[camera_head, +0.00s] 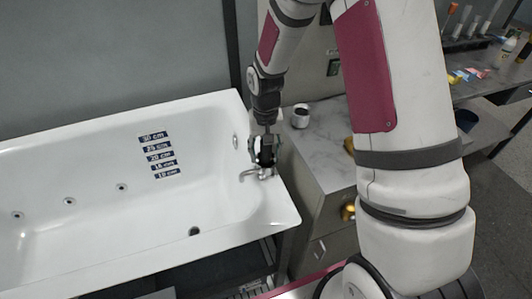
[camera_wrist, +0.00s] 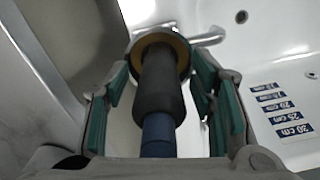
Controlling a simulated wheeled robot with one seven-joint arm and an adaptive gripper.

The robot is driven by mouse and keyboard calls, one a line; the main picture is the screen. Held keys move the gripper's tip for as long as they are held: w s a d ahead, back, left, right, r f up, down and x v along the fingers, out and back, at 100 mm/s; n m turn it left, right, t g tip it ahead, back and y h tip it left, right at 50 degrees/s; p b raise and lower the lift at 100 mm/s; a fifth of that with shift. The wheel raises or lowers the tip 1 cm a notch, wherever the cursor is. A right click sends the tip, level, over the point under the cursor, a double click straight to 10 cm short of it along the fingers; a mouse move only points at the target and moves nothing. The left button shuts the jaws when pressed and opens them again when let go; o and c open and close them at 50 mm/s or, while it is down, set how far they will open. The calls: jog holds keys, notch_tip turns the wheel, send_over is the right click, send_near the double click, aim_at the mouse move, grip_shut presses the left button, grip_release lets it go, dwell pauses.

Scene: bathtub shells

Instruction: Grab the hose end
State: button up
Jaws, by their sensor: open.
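In the wrist view a dark grey cylinder with a blue section and a brass-coloured ring, apparently the hose end (camera_wrist: 158,90), lies between my gripper's (camera_wrist: 160,72) green-padded fingers. The fingers are open, with gaps visible on both sides of it. In the head view my gripper (camera_head: 264,152) points down at the right end of the white bathtub (camera_head: 90,150), just above the chrome faucet (camera_head: 255,174). A dark piece shows between the fingers there, too small to make out. The rest of the hose cannot be traced.
A marble-topped cabinet (camera_head: 318,135) stands right of the tub, with a small white and black object (camera_head: 300,116) on it. Depth labels (camera_head: 158,156) mark the tub's inner wall. A cluttered shelf (camera_head: 490,60) is at the far right. The tub's inside is empty.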

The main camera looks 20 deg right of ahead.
jog(key=shift+f, duration=0.25)
grip_shut()
jog(key=shift+r, duration=0.15)
